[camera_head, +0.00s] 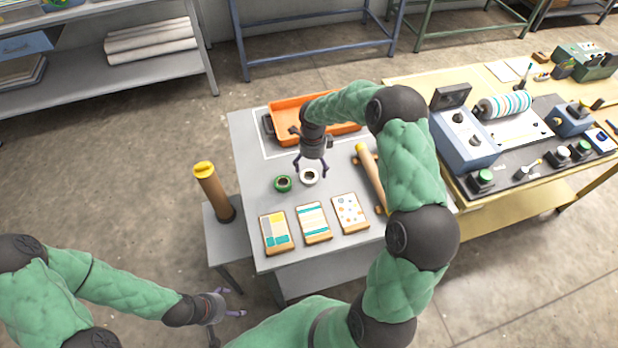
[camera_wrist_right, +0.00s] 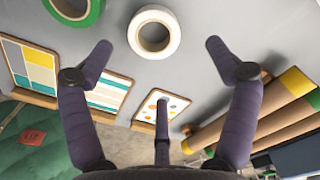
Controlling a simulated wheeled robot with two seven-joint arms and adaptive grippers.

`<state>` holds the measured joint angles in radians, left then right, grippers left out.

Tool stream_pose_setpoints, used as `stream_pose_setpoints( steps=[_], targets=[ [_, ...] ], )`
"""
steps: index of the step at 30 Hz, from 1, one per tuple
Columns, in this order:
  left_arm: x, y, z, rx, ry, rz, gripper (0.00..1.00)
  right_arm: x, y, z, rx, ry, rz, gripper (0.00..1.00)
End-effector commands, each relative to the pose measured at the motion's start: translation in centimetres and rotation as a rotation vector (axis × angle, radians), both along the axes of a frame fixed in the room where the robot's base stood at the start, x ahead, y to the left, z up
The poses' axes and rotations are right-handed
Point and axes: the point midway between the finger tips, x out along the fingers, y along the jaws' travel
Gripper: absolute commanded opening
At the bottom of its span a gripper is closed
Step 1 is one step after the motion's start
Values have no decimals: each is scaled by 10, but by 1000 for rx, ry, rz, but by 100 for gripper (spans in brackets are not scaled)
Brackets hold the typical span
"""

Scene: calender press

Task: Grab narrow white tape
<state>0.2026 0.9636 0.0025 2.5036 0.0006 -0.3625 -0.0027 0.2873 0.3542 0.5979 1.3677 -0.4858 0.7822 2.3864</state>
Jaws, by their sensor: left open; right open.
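The narrow white tape (camera_head: 309,177) is a small white roll lying flat on the grey table (camera_head: 255,145). In the right wrist view the white tape (camera_wrist_right: 154,32) is at the top centre, ahead of the fingers. My right gripper (camera_head: 311,168) is open and empty, with its fingers just above the white tape in the head view. In its wrist view the right gripper (camera_wrist_right: 158,46) has its fingertips spread to either side of the roll's lower edge. My left gripper (camera_head: 238,302) is open and empty, low at the front, away from the table.
A green tape roll (camera_head: 283,183) lies just left of the white one. Three patterned boards (camera_head: 313,222) lie in front. A long brown roll (camera_head: 370,176) is to the right, and an orange tray (camera_head: 283,118) is behind. A calender press (camera_head: 463,135) stands on the right bench.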

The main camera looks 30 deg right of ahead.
Motion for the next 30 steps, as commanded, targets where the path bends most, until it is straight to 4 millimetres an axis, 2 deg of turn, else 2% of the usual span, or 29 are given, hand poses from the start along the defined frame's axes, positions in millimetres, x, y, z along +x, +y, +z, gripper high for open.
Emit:
stream_pose_setpoints(
  steps=[5,15,23,29,30],
  targets=[
    [0,0,-2,0,0,0,83,1,1,-10,-1,-1,0,88],
    [0,0,-10,0,0,0,83,5,8,-53,1,-1,1,88],
    [0,0,-10,0,0,0,83,6,7,-55,-1,-2,1,88],
    [0,0,-10,0,0,0,83,5,8,-55,-1,-2,1,35],
    [0,0,-10,0,0,0,83,5,8,-55,-1,-2,1,32]
  ],
)
